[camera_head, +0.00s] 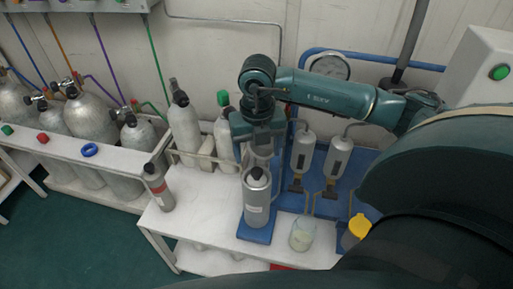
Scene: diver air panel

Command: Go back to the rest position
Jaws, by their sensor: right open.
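My right arm (325,92) comes in from the right and reaches over the white table. My right gripper (260,157) hangs at its end, pointing down. It is open, just above a grey cylinder (257,203) with a black top. The cylinder stands upright on a blue base (256,236). Whether the fingertips touch its top I cannot tell. My left gripper is not in view.
A grey cylinder with a red band (160,191) stands at the white table's (205,214) left edge. Several tall cylinders (185,128) stand behind. A glass beaker (302,234) and a yellow-topped item (358,228) are right. A gauge (330,66) is on the wall. The table's left-middle is clear.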

